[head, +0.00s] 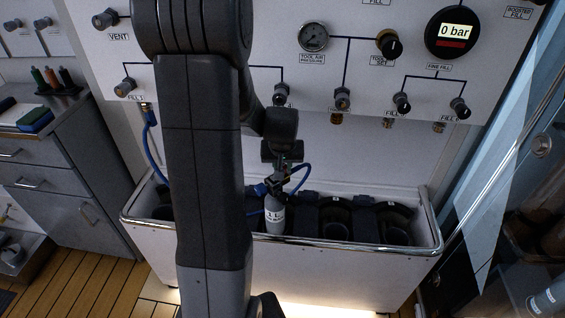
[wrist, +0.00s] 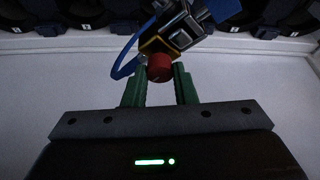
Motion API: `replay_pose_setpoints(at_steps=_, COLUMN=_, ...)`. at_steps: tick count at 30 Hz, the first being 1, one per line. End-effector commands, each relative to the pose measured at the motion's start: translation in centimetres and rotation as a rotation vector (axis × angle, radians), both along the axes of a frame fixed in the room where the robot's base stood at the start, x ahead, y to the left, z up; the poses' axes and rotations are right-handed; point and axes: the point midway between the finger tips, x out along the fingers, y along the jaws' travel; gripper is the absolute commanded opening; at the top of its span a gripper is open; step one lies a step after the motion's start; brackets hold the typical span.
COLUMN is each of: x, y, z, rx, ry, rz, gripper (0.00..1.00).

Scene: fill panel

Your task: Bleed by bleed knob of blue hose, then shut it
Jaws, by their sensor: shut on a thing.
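In the wrist view, the green fingers of my gripper (wrist: 160,82) are shut on a small red knob (wrist: 159,67). The knob sits on a dark and yellow fitting (wrist: 178,35) with blue parts, and the blue hose (wrist: 124,68) curves beside it. In the head view, the blue hose (head: 152,155) hangs from under the FILL 1 valve (head: 125,88) and passes behind my arm. It shows again near the top of a grey cylinder (head: 275,214), which stands in the white trough. My gripper's fingertips and the red knob are too small to make out there.
The white trough (head: 285,243) has a metal rim and several dark holders. Above it, the panel carries more valves, a round pressure gauge (head: 313,37) and a display (head: 453,32) reading 0 bar. A grey drawer cabinet (head: 62,165) stands at left; wood floor shows below.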

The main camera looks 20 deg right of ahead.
Motion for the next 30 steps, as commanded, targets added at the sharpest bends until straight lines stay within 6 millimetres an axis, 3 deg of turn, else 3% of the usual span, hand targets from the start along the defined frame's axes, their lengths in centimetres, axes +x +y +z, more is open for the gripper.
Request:
replay_pose_setpoints(at_steps=9, x=0.05, y=0.09, z=-0.02, rx=-0.001, ry=-0.001, rz=-0.113, gripper=0.02)
replay_pose_setpoints(at_steps=20, x=0.07, y=0.08, z=0.0, rx=0.0, ry=-0.002, rz=-0.125, gripper=0.02)
replay_pose_setpoints(at_steps=21, x=0.07, y=0.08, z=0.0, rx=0.0, ry=-0.002, rz=-0.125, gripper=0.27)
replay_pose_setpoints(at_steps=24, x=0.08, y=0.07, z=0.01, rx=0.0, ry=-0.002, rz=-0.125, gripper=0.46)
replay_pose_setpoints(at_steps=30, x=0.08, y=0.07, z=0.01, rx=-0.001, ry=-0.002, rz=-0.124, gripper=0.47)
